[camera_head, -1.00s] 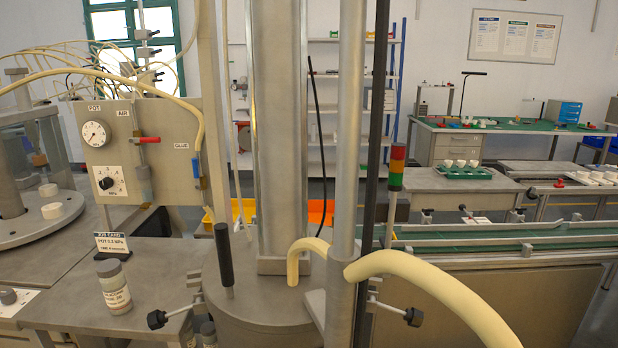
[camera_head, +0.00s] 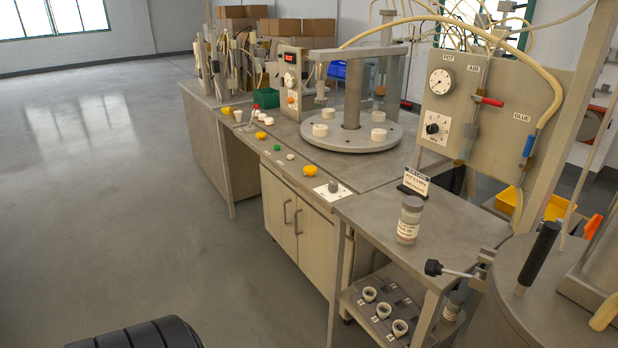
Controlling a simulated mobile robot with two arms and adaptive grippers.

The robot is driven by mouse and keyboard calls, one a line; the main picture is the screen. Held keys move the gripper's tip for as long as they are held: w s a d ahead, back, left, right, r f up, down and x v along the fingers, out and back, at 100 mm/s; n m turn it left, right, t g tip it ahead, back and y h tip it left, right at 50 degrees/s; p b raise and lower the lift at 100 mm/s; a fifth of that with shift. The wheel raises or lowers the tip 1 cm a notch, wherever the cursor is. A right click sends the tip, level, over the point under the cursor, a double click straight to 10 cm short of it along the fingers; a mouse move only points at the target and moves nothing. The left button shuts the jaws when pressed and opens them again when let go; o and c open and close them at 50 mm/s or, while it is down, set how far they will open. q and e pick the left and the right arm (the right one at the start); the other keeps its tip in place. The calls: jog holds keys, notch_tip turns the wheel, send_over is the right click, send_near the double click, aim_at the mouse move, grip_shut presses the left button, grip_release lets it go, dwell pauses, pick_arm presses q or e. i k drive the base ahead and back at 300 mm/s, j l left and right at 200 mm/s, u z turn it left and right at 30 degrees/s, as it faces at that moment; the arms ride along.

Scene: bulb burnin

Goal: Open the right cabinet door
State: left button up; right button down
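The cabinet (camera_head: 268,172) stands under the workbench in the middle of the view, with two beige doors facing the open floor. The right cabinet door (camera_head: 316,250) looks closed, flush with the left door (camera_head: 274,205). A dark vertical bar handle (camera_head: 298,221) is on the right door near the seam between the doors. A similar handle (camera_head: 286,211) is on the left door. Neither of my grippers shows in this view.
The grey floor (camera_head: 140,190) in front of the cabinet is clear. To its right, an open shelf (camera_head: 357,305) holds several small white cups. A labelled jar (camera_head: 410,220) stands on the bench above. A round turntable (camera_head: 350,138) is on the bench top.

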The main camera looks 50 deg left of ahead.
aim_at(315, 234)
jog(key=u, duration=1.55)
jog(key=i, duration=0.1)
